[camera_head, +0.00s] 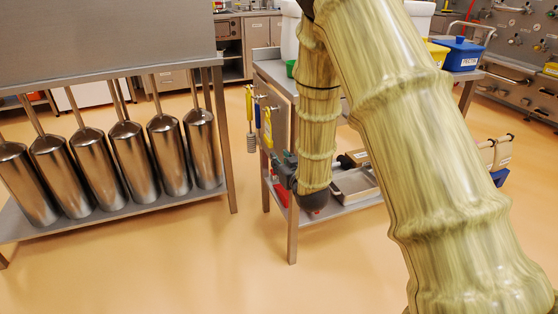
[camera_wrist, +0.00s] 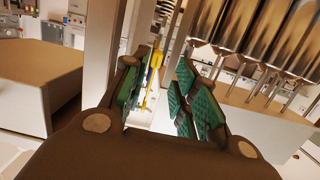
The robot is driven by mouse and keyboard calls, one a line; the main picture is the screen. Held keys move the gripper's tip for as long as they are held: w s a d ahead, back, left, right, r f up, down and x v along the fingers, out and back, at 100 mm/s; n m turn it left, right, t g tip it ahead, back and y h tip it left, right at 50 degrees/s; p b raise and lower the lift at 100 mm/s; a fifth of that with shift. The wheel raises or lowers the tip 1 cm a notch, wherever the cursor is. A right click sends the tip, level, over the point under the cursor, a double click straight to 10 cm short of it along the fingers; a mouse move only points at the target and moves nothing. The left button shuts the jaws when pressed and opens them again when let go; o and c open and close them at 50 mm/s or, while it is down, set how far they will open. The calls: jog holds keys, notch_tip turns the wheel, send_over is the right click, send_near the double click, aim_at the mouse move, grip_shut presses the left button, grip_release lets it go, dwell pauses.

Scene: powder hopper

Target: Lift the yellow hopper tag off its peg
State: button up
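A narrow yellow tag (camera_head: 268,128) hangs on the side panel of the steel table in the head view. A yellow-handled tool with a coiled whisk-like end (camera_head: 251,142) hangs left of it, with a blue piece between them. My gripper (camera_head: 283,170) is below and close to the tag, beside the panel. In the wrist view my gripper (camera_wrist: 158,100) is open, its two green-padded fingers apart. A yellow strip (camera_wrist: 153,72) shows between the fingers, nearer the left one; I cannot tell if they touch. The peg is not clear.
The steel table (camera_head: 292,235) has a lower shelf with a metal tray (camera_head: 355,186) right of my gripper. A rack (camera_head: 125,208) with several steel cylinders stands at left. Blue and yellow bins sit at back right. Floor between rack and table is clear.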

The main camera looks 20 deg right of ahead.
aim_at(268, 137)
jog(key=w+r+b, duration=0.1)
jog(key=w, duration=0.3)
jog(key=w+r+t+b, duration=0.1)
jog(key=w+r+b, duration=0.1)
jog(key=w, duration=0.3)
jog(key=w+r+t+b, duration=0.1)
jog(key=w+b, duration=0.1)
jog(key=w, duration=0.2)
jog(key=shift+w+r, duration=0.3)
jog(key=shift+r, duration=0.1)
grip_shut()
jog(key=shift+r, duration=0.15)
jog(key=shift+r+p, duration=0.55)
jog(key=shift+p, duration=0.05)
